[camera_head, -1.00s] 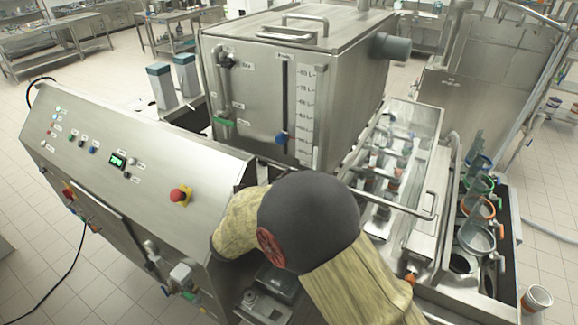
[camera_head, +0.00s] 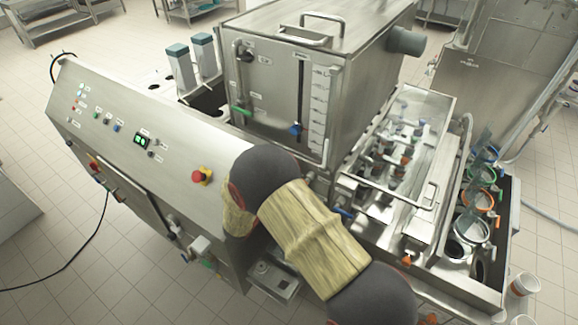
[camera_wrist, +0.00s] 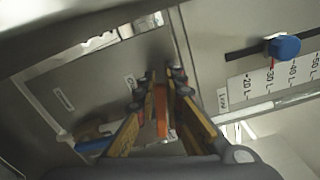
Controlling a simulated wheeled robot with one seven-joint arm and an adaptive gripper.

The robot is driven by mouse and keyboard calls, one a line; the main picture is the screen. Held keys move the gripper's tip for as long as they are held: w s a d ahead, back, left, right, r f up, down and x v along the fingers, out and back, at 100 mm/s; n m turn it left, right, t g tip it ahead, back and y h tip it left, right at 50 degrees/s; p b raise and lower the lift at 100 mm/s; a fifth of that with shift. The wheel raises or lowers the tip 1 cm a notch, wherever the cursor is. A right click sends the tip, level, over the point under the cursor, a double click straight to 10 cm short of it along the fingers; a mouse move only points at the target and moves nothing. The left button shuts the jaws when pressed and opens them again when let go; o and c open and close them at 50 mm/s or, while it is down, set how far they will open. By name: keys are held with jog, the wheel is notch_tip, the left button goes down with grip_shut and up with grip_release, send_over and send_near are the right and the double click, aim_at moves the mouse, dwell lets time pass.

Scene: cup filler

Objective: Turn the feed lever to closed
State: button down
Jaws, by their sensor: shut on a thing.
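My gripper (camera_wrist: 163,95) shows in the wrist view, its two fingers closed around an upright orange lever (camera_wrist: 161,112) near the grey tank wall. The lever's nearby label (camera_wrist: 130,80) is too blurred to read, so I cannot confirm by name that it is the feed lever. A lever with a blue handle (camera_wrist: 95,146) lies to the left, apart from the fingers. In the head view, my arm hides the gripper and the orange lever.
The steel tank (camera_head: 275,95) has a green-handled valve (camera_head: 241,110) and a level scale with a blue knob (camera_wrist: 283,47), right of my gripper. A red emergency button (camera_head: 198,176) sits on the sloping control panel (camera_head: 105,120). Cups stand at the right (camera_head: 472,230).

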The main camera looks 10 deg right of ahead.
jog(key=shift+f, duration=0.25)
dwell(0.3)
jog(key=c, duration=1.9)
grip_release()
jog(key=shift+a, duration=0.1)
jog(key=shift+o, duration=0.3)
jog(key=shift+r, duration=0.1)
jog(key=v, duration=1.2)
